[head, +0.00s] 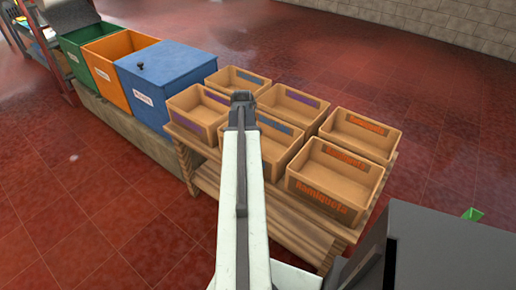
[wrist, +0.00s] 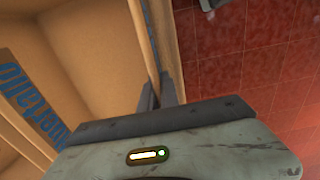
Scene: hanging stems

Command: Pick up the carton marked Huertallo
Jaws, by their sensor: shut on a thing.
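The carton marked Huertallo shows in the wrist view (wrist: 100,45) as an open tan box with large blue letters, partly cut off, on a wall at the left. In the head view it appears to be the middle carton (head: 283,140) with a blue strip, partly hidden behind my arm. My gripper (head: 242,98) is at this carton's far left edge. In the wrist view my gripper (wrist: 161,92) is shut on the carton's side wall, one finger on each side of it. I cannot tell whether the carton is lifted off the stand.
Several other open cartons sit close around it on a slatted wooden stand (head: 205,178), including one with orange lettering (head: 335,180) at the front right. Green (head: 90,58), orange (head: 120,65) and blue (head: 165,80) bins stand to the left. Red tiled floor is clear at the left.

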